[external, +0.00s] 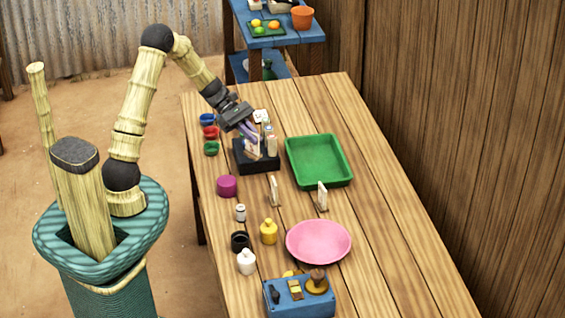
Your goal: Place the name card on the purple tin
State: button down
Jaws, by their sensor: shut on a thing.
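The purple tin (227,186) stands upright near the left edge of the table, in front of the black holder (256,162). My gripper (248,134) points down over the holder, behind the tin and to its right. It is shut on a pale, flat, card-like piece (254,146), small in this view; I cannot tell for certain that it is the name card, or whether it is clear of the holder. Two other pale upright cards stand on the table, one in the middle (274,190) and one farther right (322,194).
A green tray (346,174) lies right of the holder, with small blue, red and green bowls (209,132) to its left. A pink bowl (318,258), a yellow bottle (268,232), small jars and a blue box (285,303) stand nearer. The far right tabletop is clear.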

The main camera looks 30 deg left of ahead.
jog(key=s+a+n+t, duration=0.1)
jog(key=s+a, duration=0.2)
jog(key=a, duration=0.5)
jog(key=shift+s+a+f+n+t+p, duration=0.15)
jog(key=shift+s+f+n+t+p, duration=0.2)
jog(key=shift+n+t, duration=0.05)
jog(key=shift+f, duration=0.1)
notch_tip(320, 180, down, 6)
jog(key=shift+r, duration=0.15)
jog(key=shift+f, duration=2.05)
